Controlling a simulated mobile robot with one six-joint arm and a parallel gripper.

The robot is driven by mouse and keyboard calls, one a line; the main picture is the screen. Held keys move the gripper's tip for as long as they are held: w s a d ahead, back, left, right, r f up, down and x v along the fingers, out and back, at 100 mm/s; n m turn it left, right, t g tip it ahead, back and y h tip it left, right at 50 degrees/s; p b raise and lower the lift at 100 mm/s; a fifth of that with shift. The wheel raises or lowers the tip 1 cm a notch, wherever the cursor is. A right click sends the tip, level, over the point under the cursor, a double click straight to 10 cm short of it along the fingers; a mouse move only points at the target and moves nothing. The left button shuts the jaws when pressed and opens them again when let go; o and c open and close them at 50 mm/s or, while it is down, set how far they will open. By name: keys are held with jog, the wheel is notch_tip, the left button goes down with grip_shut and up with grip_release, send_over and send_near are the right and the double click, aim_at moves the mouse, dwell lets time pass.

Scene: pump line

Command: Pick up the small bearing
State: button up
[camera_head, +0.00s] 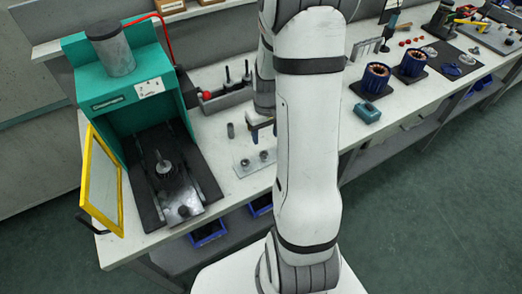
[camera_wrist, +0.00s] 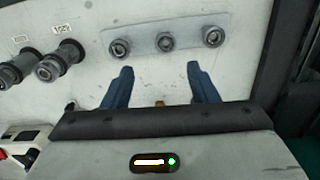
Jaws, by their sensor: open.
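Three ring-shaped bearings stand in a row on a pale plate (camera_wrist: 142,44) in the wrist view: a left one (camera_wrist: 119,48), a middle one (camera_wrist: 165,43) and a right one (camera_wrist: 212,37). They look close in size, so I cannot tell which is the small one. In the head view, two of them show on the plate (camera_head: 242,171); my arm may hide the third. My gripper (camera_wrist: 159,68) is open and empty, with its blue fingers spread. Its tips appear just below the row in the wrist view, apart from the bearings.
Two dark grey cylindrical parts (camera_wrist: 58,61) lie left of the plate in the wrist view. In the head view, a teal press (camera_head: 125,100) with an open yellow-framed door (camera_head: 101,182) stands left. A grey rack (camera_head: 226,97) stands behind; a teal block (camera_head: 367,112) sits right.

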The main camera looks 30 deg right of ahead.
aim_at(264, 154)
jog(key=shift+s+a+f+p, duration=0.15)
jog(key=shift+f+p, duration=0.05)
jog(key=shift+f, duration=0.95)
jog(key=shift+s+a+f+p, duration=0.1)
jog(key=shift+a+f+p, duration=0.1)
jog(key=shift+f, duration=0.9)
jog(key=shift+s+a+f+p, duration=0.1)
jog(key=shift+s+f+p, duration=0.1)
jog(key=shift+f, duration=0.95)
jog(key=shift+c, duration=0.5)
jog(key=c, duration=0.8)
